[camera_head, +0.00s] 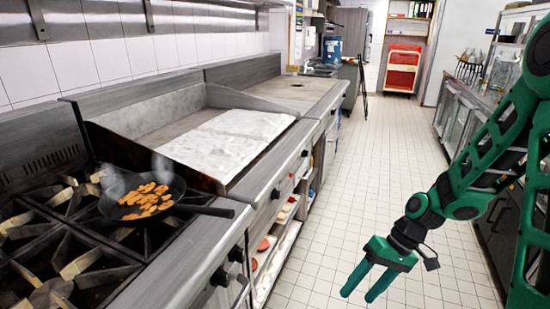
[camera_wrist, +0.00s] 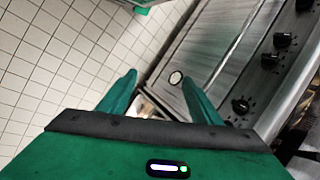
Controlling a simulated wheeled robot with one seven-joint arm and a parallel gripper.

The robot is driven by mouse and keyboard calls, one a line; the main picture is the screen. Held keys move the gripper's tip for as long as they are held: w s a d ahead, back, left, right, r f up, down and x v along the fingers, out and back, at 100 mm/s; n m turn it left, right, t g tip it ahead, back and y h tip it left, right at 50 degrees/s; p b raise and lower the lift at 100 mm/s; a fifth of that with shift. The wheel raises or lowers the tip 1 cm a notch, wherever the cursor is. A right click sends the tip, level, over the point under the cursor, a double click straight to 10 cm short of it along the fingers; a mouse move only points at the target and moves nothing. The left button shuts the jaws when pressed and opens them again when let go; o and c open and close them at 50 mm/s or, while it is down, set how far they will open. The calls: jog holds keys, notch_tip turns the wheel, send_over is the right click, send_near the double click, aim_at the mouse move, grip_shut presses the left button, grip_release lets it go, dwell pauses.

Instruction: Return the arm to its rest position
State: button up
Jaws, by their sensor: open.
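My gripper (camera_head: 362,281) is a green two-finger hand on my green arm, at the lower right of the head view. It hangs over the tiled aisle floor, to the right of the stove. Its two fingers are apart with nothing between them. In the wrist view my gripper (camera_wrist: 160,92) also shows open and empty, with the floor on one side and the steel stove front on the other. My arm is bent and comes in from the right edge of the head view.
A black pan (camera_head: 150,200) with browned pieces stands on the stove burners, its handle pointing right over the counter edge. A griddle (camera_head: 230,140) lies behind it. Steel counters (camera_head: 460,105) line the right. The tiled aisle (camera_head: 365,150) is clear. A red cart (camera_head: 402,70) stands far back.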

jog(key=s+d+r+m+t+h, duration=0.2)
jog(key=s+d+r+m+h, duration=0.3)
jog(key=s+d+r, duration=1.2)
jog(key=shift+d+m+h, duration=0.3)
jog(key=shift+d+m, duration=0.6)
jog(key=shift+m, duration=0.7)
